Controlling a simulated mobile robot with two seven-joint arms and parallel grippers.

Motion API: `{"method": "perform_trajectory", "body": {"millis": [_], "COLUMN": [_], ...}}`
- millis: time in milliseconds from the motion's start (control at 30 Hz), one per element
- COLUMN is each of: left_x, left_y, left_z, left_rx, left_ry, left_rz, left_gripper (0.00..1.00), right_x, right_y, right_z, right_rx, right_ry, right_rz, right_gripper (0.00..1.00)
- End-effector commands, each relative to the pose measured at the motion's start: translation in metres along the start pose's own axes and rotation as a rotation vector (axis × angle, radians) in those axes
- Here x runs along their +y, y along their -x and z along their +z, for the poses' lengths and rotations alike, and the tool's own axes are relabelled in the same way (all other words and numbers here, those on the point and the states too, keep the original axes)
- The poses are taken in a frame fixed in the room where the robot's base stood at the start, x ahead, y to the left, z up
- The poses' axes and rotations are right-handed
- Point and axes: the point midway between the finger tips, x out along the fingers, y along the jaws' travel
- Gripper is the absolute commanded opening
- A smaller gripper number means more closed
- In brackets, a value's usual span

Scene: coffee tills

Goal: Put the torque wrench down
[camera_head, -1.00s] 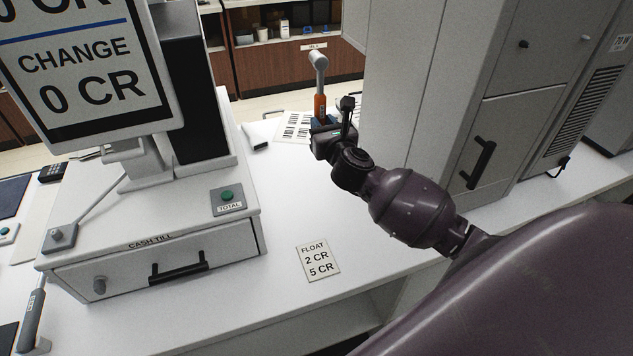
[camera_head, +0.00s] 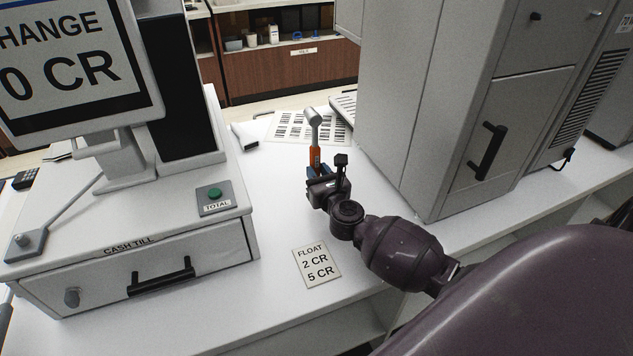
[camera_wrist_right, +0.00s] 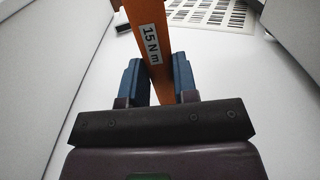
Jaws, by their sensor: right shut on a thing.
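The torque wrench (camera_head: 314,143) has an orange handle and a grey metal head. It stands roughly upright with its head at the top, over the white counter behind the float card. My right gripper (camera_head: 318,172) is shut on the lower part of the orange handle. In the right wrist view the handle (camera_wrist_right: 152,45), labelled "15 N m", passes between the blue finger pads of my right gripper (camera_wrist_right: 161,82). I cannot tell whether the wrench's lower end touches the counter. My left gripper is not in view.
The cash till (camera_head: 130,270) stands to the left and a tall grey cabinet (camera_head: 430,110) to the right. A float card (camera_head: 316,265) lies on the counter in front. A barcode sheet (camera_head: 290,126) lies behind the wrench. White counter (camera_head: 270,205) is clear between till and gripper.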

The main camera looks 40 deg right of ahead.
Motion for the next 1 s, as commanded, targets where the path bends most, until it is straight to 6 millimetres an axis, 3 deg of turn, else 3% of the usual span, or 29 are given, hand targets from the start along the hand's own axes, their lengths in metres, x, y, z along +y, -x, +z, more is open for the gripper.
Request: {"method": "perform_trajectory", "body": {"millis": [33, 100, 367, 600, 633, 767, 1000], "left_x": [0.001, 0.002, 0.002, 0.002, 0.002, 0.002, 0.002], "left_y": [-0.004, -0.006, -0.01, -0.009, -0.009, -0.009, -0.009], "left_z": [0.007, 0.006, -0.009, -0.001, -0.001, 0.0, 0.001], "left_rx": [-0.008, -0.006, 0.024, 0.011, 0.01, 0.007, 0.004], "left_ry": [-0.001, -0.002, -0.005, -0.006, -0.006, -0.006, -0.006], "left_rz": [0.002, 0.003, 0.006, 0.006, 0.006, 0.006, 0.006], "left_gripper": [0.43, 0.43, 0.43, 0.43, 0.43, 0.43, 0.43], "right_x": [0.0, 0.0, 0.0, 0.0, 0.0, 0.0, 0.0], "right_y": [0.0, 0.0, 0.0, 0.0, 0.0, 0.0, 0.0], "right_z": [-0.014, -0.02, -0.019, -0.025, -0.025, -0.024, -0.024], "right_rx": [0.006, 0.005, -0.002, 0.0, 0.001, 0.001, 0.001], "right_ry": [0.002, 0.002, 0.0, 0.0, 0.0, 0.0, 0.001], "right_rz": [0.0, 0.0, 0.001, 0.0, 0.0, 0.0, 0.0], "right_gripper": [0.0, 0.0, 0.0, 0.0, 0.3, 0.5, 0.53]}}
